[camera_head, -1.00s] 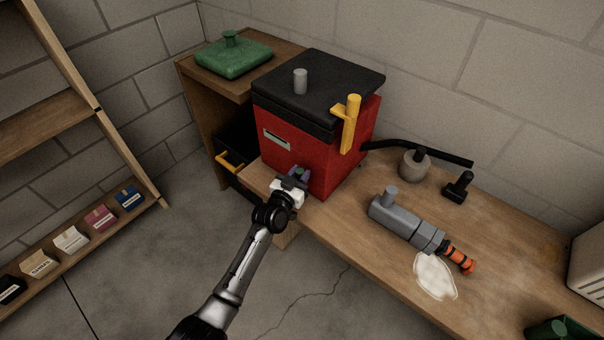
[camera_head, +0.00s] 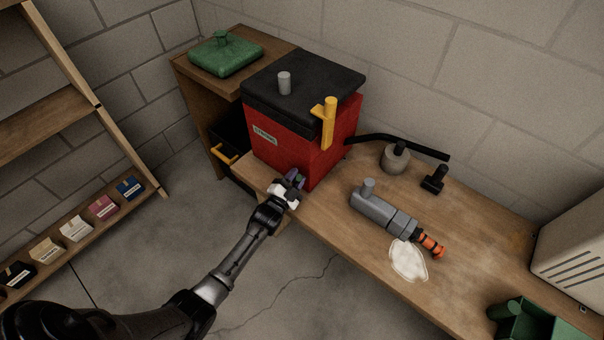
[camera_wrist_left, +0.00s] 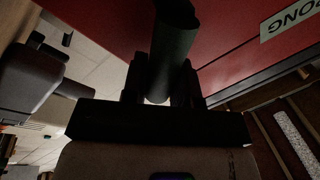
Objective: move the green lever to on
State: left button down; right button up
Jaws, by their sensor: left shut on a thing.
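The green lever (camera_wrist_left: 173,45) shows in the left wrist view as a dark green rounded bar between my fingers, in front of a red face. In the head view only a small green bit of it (camera_head: 299,178) shows at the lower front of the red box (camera_head: 285,150). My left gripper (camera_head: 293,181) is at that front face, shut on the lever; its fingers also show in the left wrist view (camera_wrist_left: 160,90). The lever's pivot and any on mark are hidden. My right gripper is not in view.
The red box has a black lid (camera_head: 303,85) and a yellow handle (camera_head: 329,122). On the wooden bench (camera_head: 470,225) to its right lie a grey tool (camera_head: 384,213) and a white patch (camera_head: 408,261). A green lidded item (camera_head: 226,55) sits at the back left.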

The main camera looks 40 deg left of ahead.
pick_arm(q)
jog(key=shift+d+f+m+t+b, duration=0.2)
jog(key=shift+f+m, duration=0.1)
jog(key=shift+m, duration=0.45)
jog(key=shift+d+f+m+t+b, duration=0.15)
jog(key=shift+f+m, duration=0.1)
jog(key=shift+m, duration=0.5)
jog(key=shift+f+h, duration=0.1)
jog(key=shift+h, duration=0.2)
jog(key=c, duration=0.9)
grip_release()
jog(key=s+d+f+p, duration=0.1)
jog(key=s+f+p, duration=0.1)
jog(key=s, duration=1.1)
jog(key=shift+s+f+p, duration=0.15)
jog(key=shift+s+p, duration=0.15)
jog(key=shift+p, duration=0.2)
